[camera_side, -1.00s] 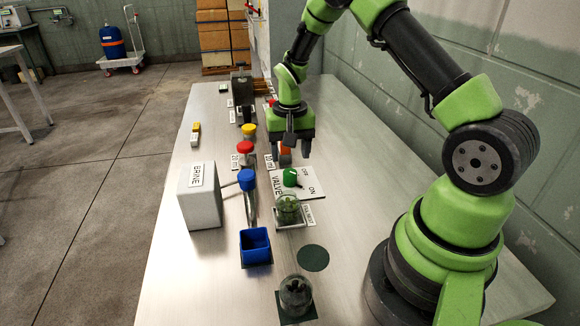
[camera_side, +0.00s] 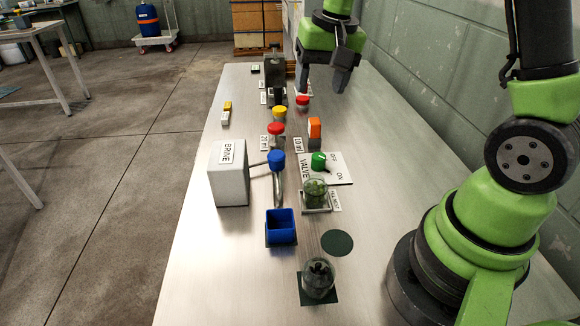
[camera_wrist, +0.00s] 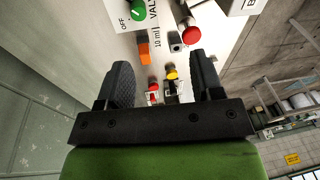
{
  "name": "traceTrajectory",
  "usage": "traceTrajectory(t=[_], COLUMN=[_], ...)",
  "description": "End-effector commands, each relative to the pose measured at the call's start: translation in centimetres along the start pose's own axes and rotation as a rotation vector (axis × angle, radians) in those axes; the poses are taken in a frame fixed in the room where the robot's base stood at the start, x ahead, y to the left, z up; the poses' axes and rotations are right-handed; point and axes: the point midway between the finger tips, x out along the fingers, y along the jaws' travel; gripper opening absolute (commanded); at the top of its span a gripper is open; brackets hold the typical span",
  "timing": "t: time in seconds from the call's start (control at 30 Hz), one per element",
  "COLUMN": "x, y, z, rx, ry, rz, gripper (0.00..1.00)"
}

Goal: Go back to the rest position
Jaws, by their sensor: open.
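My gripper (camera_side: 342,77) is open and empty. In the side view it hangs above the far part of the steel table (camera_side: 375,150), apart from everything on it. In the wrist view its two dark fingers (camera_wrist: 160,85) stand wide apart with nothing between them held. An orange block (camera_side: 314,129) stands upright on the table nearer the camera than the gripper; it also shows in the wrist view (camera_wrist: 144,50). The green valve knob (camera_side: 318,160) sits on its white ON/OFF plate (camera_side: 340,172).
A white BRINE box (camera_side: 229,180), blue-capped tap (camera_side: 276,160), red knob (camera_side: 275,128) and yellow knob (camera_side: 279,112) line the table. Nearer are a green-filled jar (camera_side: 315,193), a blue bin (camera_side: 280,227) and a glass jar (camera_side: 318,279). The table's right side is largely clear; a wall (camera_side: 445,70) borders it.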

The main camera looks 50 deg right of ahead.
Motion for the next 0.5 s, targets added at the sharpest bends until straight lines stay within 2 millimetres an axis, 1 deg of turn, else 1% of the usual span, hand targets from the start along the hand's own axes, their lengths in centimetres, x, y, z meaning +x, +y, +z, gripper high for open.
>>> traceTrajectory(t=[0.03,0.1,0.2,0.33,0.4,0.5], x=[-2.2,-4.6,-7.5,-10.3,-11.2,-12.0], y=[-0.5,-0.8,-0.9,-0.5,-0.1,0.6], z=[1.2,3.0,5.9,9.8,11.8,14.2], rx=[-0.026,-0.063,-0.114,-0.181,-0.215,-0.256], ry=[0.034,0.070,0.121,0.187,0.217,0.253], rz=[-0.032,-0.072,-0.132,-0.213,-0.255,-0.305], gripper=[0.60,0.60,0.60,0.60,0.60,0.60])
